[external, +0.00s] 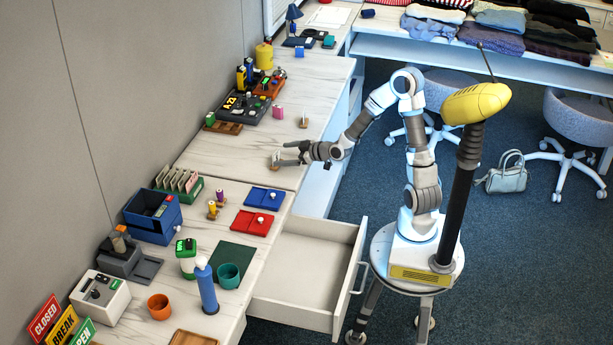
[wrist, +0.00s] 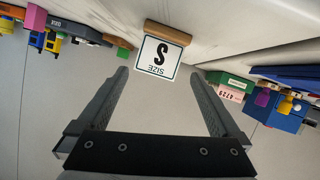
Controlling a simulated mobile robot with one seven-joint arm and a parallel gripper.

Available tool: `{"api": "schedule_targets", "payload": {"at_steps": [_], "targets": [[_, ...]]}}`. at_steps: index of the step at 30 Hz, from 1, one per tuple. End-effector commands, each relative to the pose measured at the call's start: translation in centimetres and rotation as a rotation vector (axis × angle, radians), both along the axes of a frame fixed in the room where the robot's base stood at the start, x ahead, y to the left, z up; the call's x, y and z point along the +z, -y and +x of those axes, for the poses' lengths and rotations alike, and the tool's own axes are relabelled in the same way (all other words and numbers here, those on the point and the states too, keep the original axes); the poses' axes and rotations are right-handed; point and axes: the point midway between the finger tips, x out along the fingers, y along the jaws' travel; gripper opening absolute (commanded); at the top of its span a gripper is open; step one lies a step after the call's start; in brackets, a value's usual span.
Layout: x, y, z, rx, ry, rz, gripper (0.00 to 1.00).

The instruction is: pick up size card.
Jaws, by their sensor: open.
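The size card (wrist: 159,57) is a white square with a black S and the word SIZE, upside down in the wrist view, set in a small wooden base (wrist: 168,31). In the external view the card (external: 276,158) stands on the white counter near its middle. My gripper (wrist: 157,80) is open, with its fingers either side of the card's line and the card just beyond the fingertips. In the external view my gripper (external: 285,155) reaches low over the counter from the right, close to the card. I cannot tell whether a finger touches it.
A similar small stand (external: 304,121) and a pink item (external: 277,112) stand farther back. A blue tray (external: 264,197) and a red tray (external: 251,222) lie in front. An open drawer (external: 310,265) juts out below the counter. The counter around the card is clear.

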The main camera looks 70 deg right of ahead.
Motion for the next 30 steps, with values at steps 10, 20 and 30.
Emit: {"api": "schedule_targets", "payload": {"at_steps": [10,20,30], "targets": [[-1.8,0.2,-2.7,-0.065,0.020,0.202,1.00],[-2.5,0.4,-1.3,-0.070,0.031,0.226,1.00],[-4.4,1.2,3.3,-0.071,0.033,0.226,1.00]]}}
